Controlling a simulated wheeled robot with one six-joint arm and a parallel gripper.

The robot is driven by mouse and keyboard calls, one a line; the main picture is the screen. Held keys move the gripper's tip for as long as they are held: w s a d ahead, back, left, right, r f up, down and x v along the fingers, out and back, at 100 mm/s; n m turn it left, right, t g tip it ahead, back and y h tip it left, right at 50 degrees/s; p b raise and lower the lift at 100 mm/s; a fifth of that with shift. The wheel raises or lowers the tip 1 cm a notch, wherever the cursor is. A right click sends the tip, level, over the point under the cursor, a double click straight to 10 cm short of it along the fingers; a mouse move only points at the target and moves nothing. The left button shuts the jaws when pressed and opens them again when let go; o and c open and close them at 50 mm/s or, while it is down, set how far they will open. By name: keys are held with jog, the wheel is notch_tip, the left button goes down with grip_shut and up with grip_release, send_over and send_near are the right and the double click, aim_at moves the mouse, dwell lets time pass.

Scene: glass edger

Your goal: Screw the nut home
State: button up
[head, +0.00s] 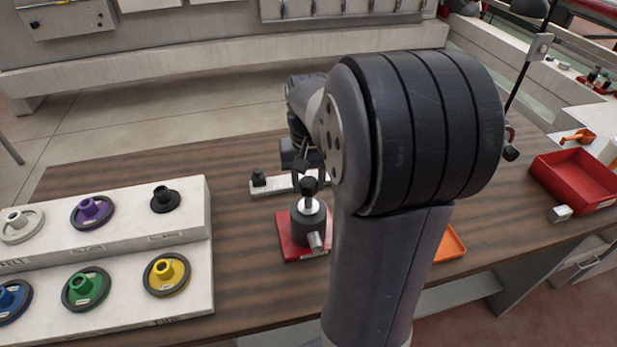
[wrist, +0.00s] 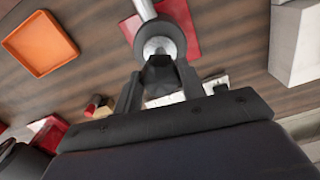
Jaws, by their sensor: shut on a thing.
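A black nut (head: 308,187) stands upright over the pale top of a dark round spindle unit (head: 309,226), which has a silver cylinder at its front and sits on a red base plate (head: 290,251). In the wrist view the nut (wrist: 158,75) is between the two fingers of my gripper (wrist: 160,80), which is shut on it. Beyond it lie the spindle's grey round top (wrist: 160,45) and the red base (wrist: 182,28). I cannot see the thread or tell how far down the nut sits. In the head view my arm hides part of the gripper.
A white rack at left holds several coloured wheels, including a yellow one (head: 166,274). A pale strip with a black knob (head: 258,178) lies behind the spindle. An orange tray (head: 452,244), a red bin (head: 543,178) and a small white block (head: 561,213) are at right.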

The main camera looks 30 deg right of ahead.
jog(key=m+p, duration=0.1)
jog(key=m, duration=0.4)
jog(key=shift+r+m, duration=0.1)
jog(key=shift+m, duration=0.2)
jog(key=m, duration=0.5)
jog(key=shift+p, duration=0.3)
jog(key=m, duration=0.6)
jog(key=shift+p, duration=0.35)
jog(key=m, duration=0.5)
jog(key=o, duration=1.1)
jog(key=shift+c, duration=1.3)
